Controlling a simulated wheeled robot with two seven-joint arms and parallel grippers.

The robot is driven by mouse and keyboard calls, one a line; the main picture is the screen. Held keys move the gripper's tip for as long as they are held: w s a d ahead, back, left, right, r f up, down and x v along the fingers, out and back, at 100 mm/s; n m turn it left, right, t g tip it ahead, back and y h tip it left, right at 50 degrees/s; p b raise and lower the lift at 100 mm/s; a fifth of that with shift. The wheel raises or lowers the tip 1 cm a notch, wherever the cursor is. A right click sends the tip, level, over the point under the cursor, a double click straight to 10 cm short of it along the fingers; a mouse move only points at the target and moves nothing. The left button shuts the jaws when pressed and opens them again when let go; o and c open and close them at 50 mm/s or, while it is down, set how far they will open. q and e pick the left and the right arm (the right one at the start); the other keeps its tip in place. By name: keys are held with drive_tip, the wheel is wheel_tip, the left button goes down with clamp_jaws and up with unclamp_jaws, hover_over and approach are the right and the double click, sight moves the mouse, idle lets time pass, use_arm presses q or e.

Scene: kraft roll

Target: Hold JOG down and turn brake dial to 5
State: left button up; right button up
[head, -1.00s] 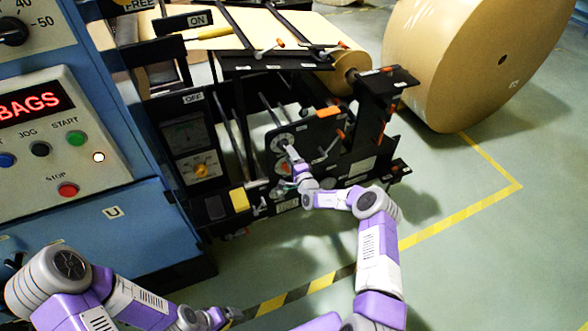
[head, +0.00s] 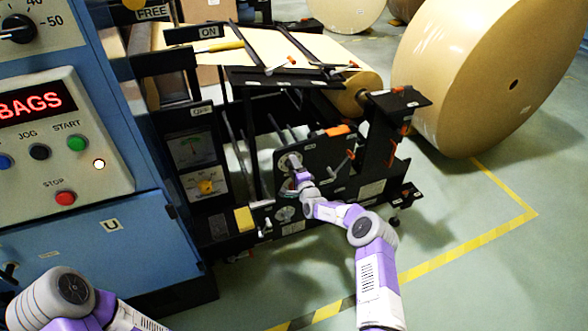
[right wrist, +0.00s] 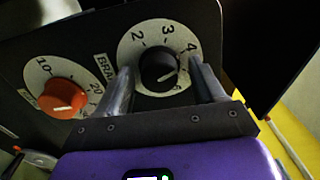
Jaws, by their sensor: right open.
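The brake dial (right wrist: 158,72) has a black knob on a white numbered disc in the right wrist view. Its white mark points to the right side, past the 4; the number beside it is hidden by a finger. My right gripper (right wrist: 163,88) is open, with one finger on each side of the knob; I cannot tell whether they touch it. In the head view my right gripper (head: 297,174) is at the machine's dark side plate. The black JOG button (head: 39,152) is on the panel at left, with nothing over it. My left gripper is out of view.
A green START button (head: 77,143) and a red STOP button (head: 65,198) flank JOG. An orange dial (right wrist: 62,98) sits left of the brake dial. A large kraft roll (head: 470,75) stands at the right. The floor at lower right is clear.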

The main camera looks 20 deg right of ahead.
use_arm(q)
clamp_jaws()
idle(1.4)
